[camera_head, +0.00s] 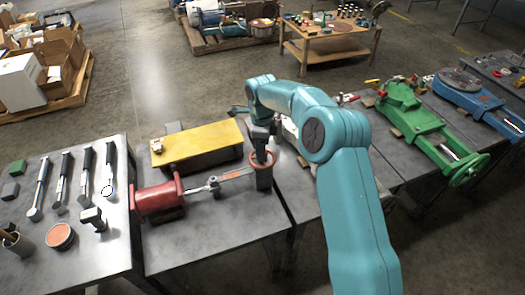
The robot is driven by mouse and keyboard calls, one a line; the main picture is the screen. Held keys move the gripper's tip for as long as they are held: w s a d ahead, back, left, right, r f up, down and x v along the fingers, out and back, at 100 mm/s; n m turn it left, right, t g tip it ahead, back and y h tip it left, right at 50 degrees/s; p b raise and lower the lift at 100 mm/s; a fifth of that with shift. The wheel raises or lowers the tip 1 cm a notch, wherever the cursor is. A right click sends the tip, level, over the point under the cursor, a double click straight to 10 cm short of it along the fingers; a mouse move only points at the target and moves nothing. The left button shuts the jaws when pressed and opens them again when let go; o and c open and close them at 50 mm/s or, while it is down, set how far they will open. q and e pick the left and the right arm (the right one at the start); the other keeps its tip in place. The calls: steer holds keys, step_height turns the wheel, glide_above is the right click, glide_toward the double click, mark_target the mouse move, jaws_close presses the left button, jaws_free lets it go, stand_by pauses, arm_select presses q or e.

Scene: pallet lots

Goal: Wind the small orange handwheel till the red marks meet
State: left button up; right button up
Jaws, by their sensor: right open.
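A small orange handwheel (264,164) sits on top of a dark reddish upright post at the right end of the middle bench. My right gripper (262,150) points down over it, with its fingertips at or just above the wheel; I cannot tell whether they touch it. The gripper hides part of the wheel. A rod with an orange-red strip (236,174) runs left from the post toward a red cylinder (158,197). The red marks are too small to make out. My left gripper is not in view.
A yellow-topped block (197,144) stands just behind the rod. A green machine (415,118) and a blue one (470,92) stand right. The middle bench's front (215,243) is clear.

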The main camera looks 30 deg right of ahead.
steer(key=shift+d+f, duration=0.1)
steer(key=shift+f, duration=1)
steer(key=shift+c, duration=0.3)
steer(key=c, duration=1)
steer(key=shift+n, duration=0.4)
